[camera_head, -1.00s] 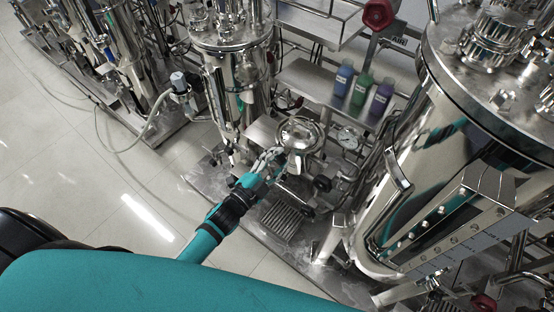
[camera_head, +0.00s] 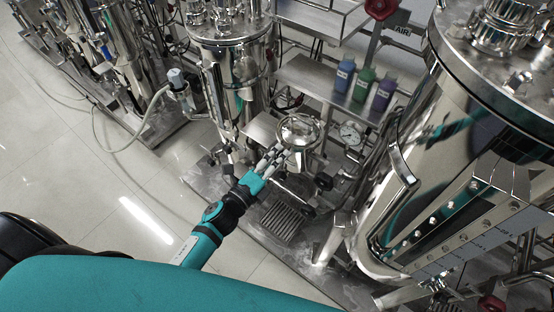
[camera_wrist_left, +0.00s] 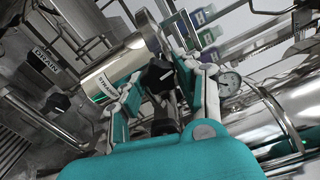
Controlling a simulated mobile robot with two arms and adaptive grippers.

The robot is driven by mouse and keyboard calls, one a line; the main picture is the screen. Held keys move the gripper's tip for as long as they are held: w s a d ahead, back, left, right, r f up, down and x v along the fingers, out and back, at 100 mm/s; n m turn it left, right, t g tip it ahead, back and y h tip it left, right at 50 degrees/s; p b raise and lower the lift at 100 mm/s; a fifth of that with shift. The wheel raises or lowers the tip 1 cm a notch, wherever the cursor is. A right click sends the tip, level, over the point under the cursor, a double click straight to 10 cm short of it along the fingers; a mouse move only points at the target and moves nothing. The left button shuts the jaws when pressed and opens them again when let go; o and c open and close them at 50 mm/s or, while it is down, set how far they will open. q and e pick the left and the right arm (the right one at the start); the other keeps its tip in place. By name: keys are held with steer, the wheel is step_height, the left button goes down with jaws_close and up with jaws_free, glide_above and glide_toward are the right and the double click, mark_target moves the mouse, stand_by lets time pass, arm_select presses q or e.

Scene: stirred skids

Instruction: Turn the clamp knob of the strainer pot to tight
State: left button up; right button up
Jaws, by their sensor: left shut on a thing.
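The strainer pot (camera_head: 298,131) is a shiny steel vessel with a round lid on the skid in the head view. In the left wrist view the strainer pot (camera_wrist_left: 118,68) lies slantwise, with its label toward me. Its black clamp knob (camera_wrist_left: 157,75) sits between my finger pads there. My left gripper (camera_head: 277,153) reaches the near side of the pot from the lower left. In the wrist view my left gripper (camera_wrist_left: 168,82) is shut on the knob, with a pad on either side. The knob is hidden behind the fingers in the head view. My right gripper is not in view.
A pressure gauge (camera_head: 350,133) is just right of the pot. A drain handle (camera_wrist_left: 50,62) is left in the wrist view. Blue, green (camera_head: 362,84) and purple bottles stand on a shelf behind. A large tank (camera_head: 440,150) fills the right. Open floor (camera_head: 100,200) lies left.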

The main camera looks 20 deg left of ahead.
arm_select(q)
steer(key=shift+f+m+b, duration=0.15)
steer(key=shift+m+b, duration=0.15)
steer(key=shift+m, duration=0.6)
steer(key=o, duration=1.1)
steer(key=shift+o, duration=0.2)
steer(key=shift+s, duration=0.15)
steer(key=v, duration=1.1)
steer(key=shift+s+a, duration=0.15)
steer(key=shift+s, duration=0.25)
